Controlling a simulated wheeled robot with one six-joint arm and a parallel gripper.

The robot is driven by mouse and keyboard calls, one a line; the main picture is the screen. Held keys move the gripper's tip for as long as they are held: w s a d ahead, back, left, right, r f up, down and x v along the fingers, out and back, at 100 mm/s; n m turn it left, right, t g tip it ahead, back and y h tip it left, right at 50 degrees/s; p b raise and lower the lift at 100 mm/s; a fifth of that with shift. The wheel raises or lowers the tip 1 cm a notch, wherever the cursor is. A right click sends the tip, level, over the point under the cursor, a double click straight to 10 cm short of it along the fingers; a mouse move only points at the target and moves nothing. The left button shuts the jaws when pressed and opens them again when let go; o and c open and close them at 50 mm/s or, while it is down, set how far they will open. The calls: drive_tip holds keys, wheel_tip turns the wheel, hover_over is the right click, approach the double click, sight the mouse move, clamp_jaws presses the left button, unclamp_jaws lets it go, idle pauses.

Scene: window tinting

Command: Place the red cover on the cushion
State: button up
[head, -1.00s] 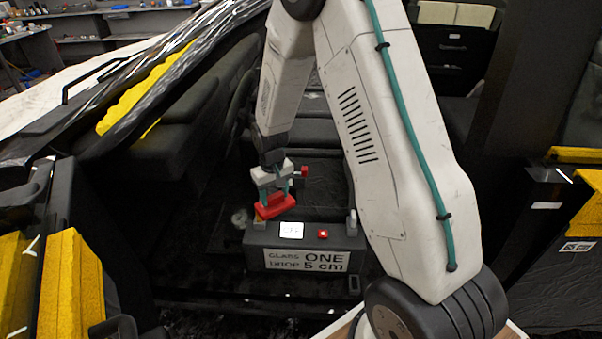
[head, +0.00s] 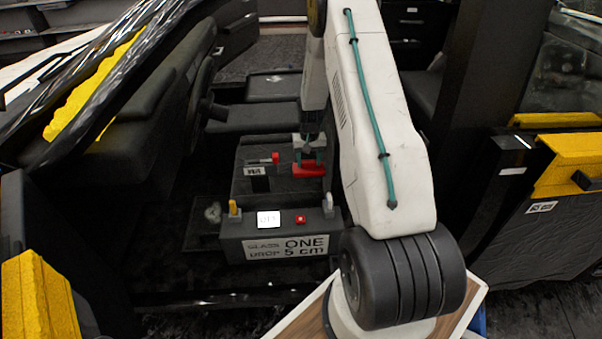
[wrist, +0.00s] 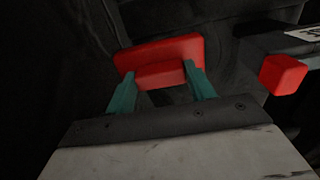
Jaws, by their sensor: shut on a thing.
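My gripper (head: 309,154) is shut on the red cover (head: 308,170), a flat red piece with a raised block. In the wrist view the two teal fingers of my gripper (wrist: 160,88) pinch the red cover (wrist: 158,55) by that block. In the head view it hangs over or just in front of a dark wrinkled pad (head: 282,186), probably the cushion, behind the control box. In the wrist view dark wrinkled fabric (wrist: 215,20) lies beyond the cover. I cannot tell whether the cover touches it.
The grey control box (head: 232,229) has a lit display (head: 268,219), a red button (head: 300,219), a yellow peg (head: 234,208) and a pale peg (head: 328,206). A red-ended part (head: 275,158) is left of my gripper. Dark seats and yellow-padded door edges surround the space.

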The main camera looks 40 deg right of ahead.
sight(309, 161)
wheel_tip(309, 161, down, 9)
idle(0.4)
drive_tip(key=shift+f, duration=0.15)
drive_tip(key=o, duration=1.1)
wheel_tip(309, 161, up, 12)
drive_tip(key=shift+r, duration=0.15)
